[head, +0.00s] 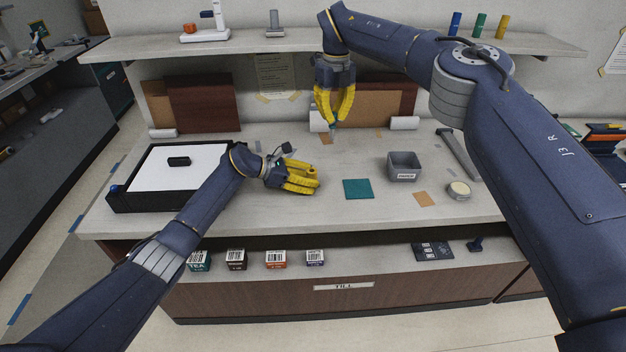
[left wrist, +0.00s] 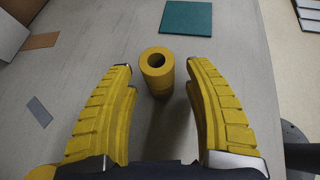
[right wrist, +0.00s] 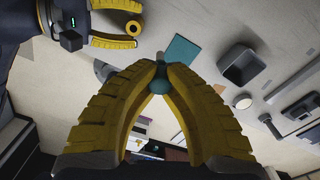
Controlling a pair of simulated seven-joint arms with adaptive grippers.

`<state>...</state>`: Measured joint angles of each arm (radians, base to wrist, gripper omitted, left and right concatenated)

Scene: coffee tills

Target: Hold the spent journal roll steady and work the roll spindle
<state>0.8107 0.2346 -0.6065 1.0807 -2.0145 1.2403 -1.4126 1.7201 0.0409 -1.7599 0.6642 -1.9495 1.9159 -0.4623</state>
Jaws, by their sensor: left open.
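A yellow roll (left wrist: 159,82) with a round hole in its top stands upright on the counter in the left wrist view. My left gripper (left wrist: 158,72) is open, one finger on each side of the roll, with gaps to both. The roll also shows in the right wrist view (right wrist: 134,29); in the head view it is hard to tell from the yellow fingers of my left gripper (head: 316,180). My right gripper (head: 334,122) hangs fingers down above the counter, behind the left one. Its tips are closed on a small teal piece with a pale end, apparently the roll spindle (right wrist: 159,84).
A teal mat (head: 358,188) lies right of my left gripper. Beyond it are a grey bin (head: 403,174), an orange-tan card (head: 424,199) and a round cream-topped tin (head: 459,189). A black-rimmed tray (head: 150,203) is at left. A shelf (head: 240,44) runs behind my right gripper.

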